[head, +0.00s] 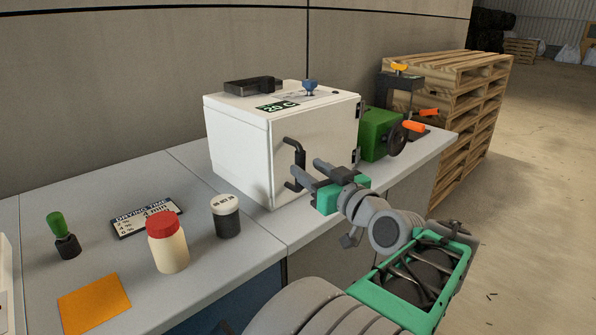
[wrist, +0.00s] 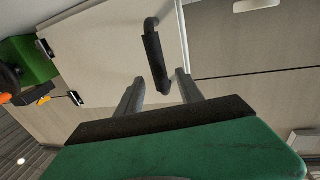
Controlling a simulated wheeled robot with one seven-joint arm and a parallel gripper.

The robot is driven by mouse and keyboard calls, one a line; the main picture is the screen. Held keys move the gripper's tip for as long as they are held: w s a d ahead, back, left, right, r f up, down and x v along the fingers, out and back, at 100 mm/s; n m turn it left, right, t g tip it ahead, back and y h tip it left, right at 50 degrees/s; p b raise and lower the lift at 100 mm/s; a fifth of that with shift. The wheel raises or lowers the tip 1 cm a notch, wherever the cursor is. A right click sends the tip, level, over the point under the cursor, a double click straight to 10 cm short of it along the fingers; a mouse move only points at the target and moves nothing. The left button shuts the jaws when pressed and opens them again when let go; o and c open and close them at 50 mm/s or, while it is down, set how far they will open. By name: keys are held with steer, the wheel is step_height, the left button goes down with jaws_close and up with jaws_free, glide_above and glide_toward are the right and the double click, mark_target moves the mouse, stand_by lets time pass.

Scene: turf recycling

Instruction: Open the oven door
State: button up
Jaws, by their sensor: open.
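The oven is a white box (head: 235,145) on the bench in the head view, with a display reading 20 C on top. Its door (head: 325,130) sits flush and closed, with dark hinges along its right edge. A black bar handle (head: 297,160) stands upright near the door's left edge. My gripper (head: 304,173) is open in front of the door, its fingers pointing at the handle's lower part. In the wrist view the handle (wrist: 154,58) shows between and just beyond the two fingertips (wrist: 160,78). Contact cannot be told.
A green machine (head: 378,134) with orange handles stands right of the oven. Stacked pallets (head: 455,85) stand behind right. Open floor lies at right.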

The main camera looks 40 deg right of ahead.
mark_target(303, 165)
steer(key=w, duration=0.4)
steer(key=shift+w+d, duration=0.2)
steer(key=shift+d, duration=0.15)
steer(key=shift+c, duration=0.5)
steer(key=shift+f, duration=0.1)
jaws_close()
stand_by(0.4)
